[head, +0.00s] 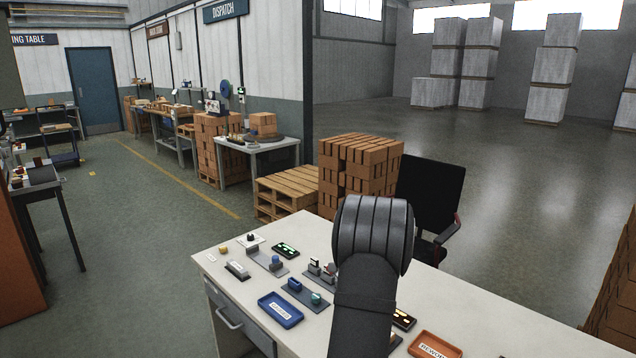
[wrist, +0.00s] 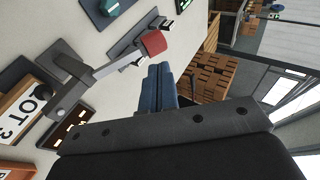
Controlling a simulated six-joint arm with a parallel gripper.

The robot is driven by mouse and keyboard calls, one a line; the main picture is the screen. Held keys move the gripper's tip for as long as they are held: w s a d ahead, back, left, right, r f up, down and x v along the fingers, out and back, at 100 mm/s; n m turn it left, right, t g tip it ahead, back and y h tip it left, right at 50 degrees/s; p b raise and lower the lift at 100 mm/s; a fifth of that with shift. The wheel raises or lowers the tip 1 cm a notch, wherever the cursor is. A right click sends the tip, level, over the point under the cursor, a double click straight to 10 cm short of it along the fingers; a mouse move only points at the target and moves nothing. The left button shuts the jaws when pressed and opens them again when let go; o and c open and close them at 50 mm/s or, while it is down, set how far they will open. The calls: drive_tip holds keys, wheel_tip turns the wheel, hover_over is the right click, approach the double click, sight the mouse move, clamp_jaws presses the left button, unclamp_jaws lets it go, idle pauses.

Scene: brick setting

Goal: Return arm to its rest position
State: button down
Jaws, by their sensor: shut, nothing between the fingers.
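My gripper (wrist: 158,88) shows in the wrist view. Its two blue fingers lie side by side, shut with nothing between them, and point away from the dark gripper body. It appears to be above the white table (wrist: 95,65), apart from the things on it. In the head view my dark arm rises in front of the table (head: 480,308), and the fingers are hidden behind it.
The table holds a blue tray (head: 281,310), an orange tray (head: 436,346) and several small fixtures. A red block (wrist: 153,42) is near my fingers in the wrist view. A black chair (head: 430,195) and a brick stack (head: 360,175) stand behind the table.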

drive_tip(key=s+r, duration=0.5)
drive_tip(key=r, duration=0.6)
drive_tip(key=w+a+f, duration=0.3)
drive_tip(key=w+f, duration=0.3)
drive_tip(key=f, duration=0.4)
drive_tip(key=s+d+f+m+t+y, duration=0.1)
drive_tip(key=s+d+t+y, duration=0.3)
drive_tip(key=s+d, duration=1)
drive_tip(key=s+t, duration=0.1)
drive_tip(key=s, duration=0.2)
drive_tip(key=shift+d+f+m+t, duration=0.2)
drive_tip(key=shift+f+m+t, duration=0.1)
drive_tip(key=shift+f+t, duration=0.1)
